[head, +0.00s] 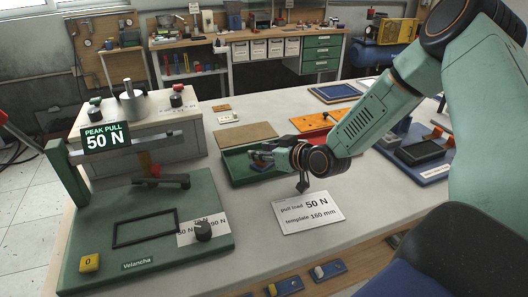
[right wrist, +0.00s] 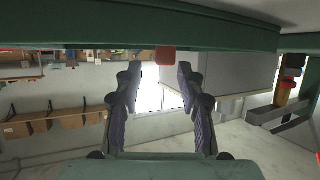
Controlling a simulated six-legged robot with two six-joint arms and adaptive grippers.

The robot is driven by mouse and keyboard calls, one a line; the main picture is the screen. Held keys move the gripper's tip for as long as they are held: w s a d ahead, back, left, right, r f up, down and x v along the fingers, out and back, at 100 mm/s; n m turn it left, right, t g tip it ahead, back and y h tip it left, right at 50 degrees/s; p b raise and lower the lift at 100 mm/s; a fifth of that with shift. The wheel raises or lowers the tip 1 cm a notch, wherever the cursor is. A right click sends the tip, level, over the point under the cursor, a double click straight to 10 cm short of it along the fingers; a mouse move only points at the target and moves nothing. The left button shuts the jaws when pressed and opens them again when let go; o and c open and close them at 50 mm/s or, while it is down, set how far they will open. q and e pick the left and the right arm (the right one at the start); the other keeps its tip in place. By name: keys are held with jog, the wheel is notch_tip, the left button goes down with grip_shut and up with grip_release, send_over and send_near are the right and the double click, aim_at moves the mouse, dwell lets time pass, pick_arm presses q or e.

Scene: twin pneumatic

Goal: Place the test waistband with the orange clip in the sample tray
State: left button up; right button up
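My right gripper (head: 262,157) is at the green tray (head: 236,179) in the middle of the table, just over or inside its edge. In the right wrist view its two fingers (right wrist: 160,100) stand apart with nothing clearly between them. A small red-orange block (right wrist: 166,55) shows beyond the fingertips, against a green edge. A small blue item lies below the gripper in the tray, partly hidden by it. An orange-brown piece (head: 145,163) stands at the dark bar of the green pull tester (head: 215,250). I cannot tell the waistband clearly. My left gripper is not in view.
The tester's display (head: 105,137) reads "PEAK PULL 50 N". A white card (head: 308,212) reads "pull load 50 N, template 160 mm". An orange board (head: 320,121) and a blue tray (head: 335,93) lie behind. Clear tabletop surrounds the card.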

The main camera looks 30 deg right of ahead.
jog(key=shift+s+r, duration=0.4)
jog(key=shift+s, duration=0.15)
jog(key=shift+s+a+r+p, duration=0.15)
jog(key=shift+s+r+p, duration=0.25)
jog(key=shift+s+p, duration=0.35)
jog(key=shift+s+r+p, duration=0.1)
jog(key=shift+s+p, duration=0.15)
jog(key=shift+p, duration=0.15)
jog(key=p+v, duration=0.1)
jog(key=v, duration=0.1)
jog(key=p+v, duration=0.2)
jog(key=shift+d, duration=0.2)
jog(key=shift+s+r+p, duration=0.25)
jog(key=shift+s+p, duration=0.25)
jog(key=shift+p, duration=0.4)
jog(key=shift+p+v, duration=1.8)
jog(key=shift+p, duration=0.3)
jog(key=shift+d+f, duration=0.15)
jog(key=shift+f, duration=0.15)
jog(key=shift+s+r, duration=0.1)
